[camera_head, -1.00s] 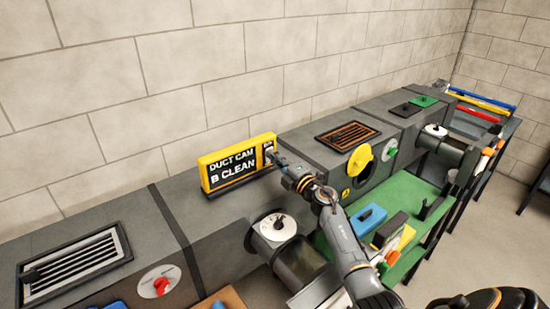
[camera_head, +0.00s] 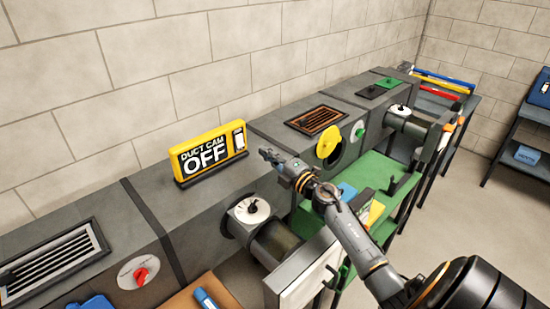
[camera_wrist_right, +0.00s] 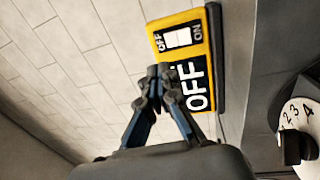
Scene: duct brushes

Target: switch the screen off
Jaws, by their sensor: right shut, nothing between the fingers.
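The yellow-framed screen (camera_head: 208,155) stands on top of the grey duct and reads "DUCT CAM OFF". Its white rocker switch (camera_head: 239,139) is at the right end of the frame. In the right wrist view the screen (camera_wrist_right: 192,85) appears turned sideways, with the switch (camera_wrist_right: 178,38) between the labels OFF and ON. My right gripper (camera_head: 268,155) is shut and empty, to the right of the screen and apart from it in the head view. It also shows in the right wrist view (camera_wrist_right: 159,72), its fingertips overlapping the screen's edge in the picture. My left gripper is not in view.
A white numbered dial (camera_head: 249,209) sits on the duct front below the screen. A yellow round cover (camera_head: 328,141), an orange-brown grille (camera_head: 317,119) and a green table (camera_head: 398,185) are to the right. A grille (camera_head: 55,262) and red knob (camera_head: 140,275) are at left.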

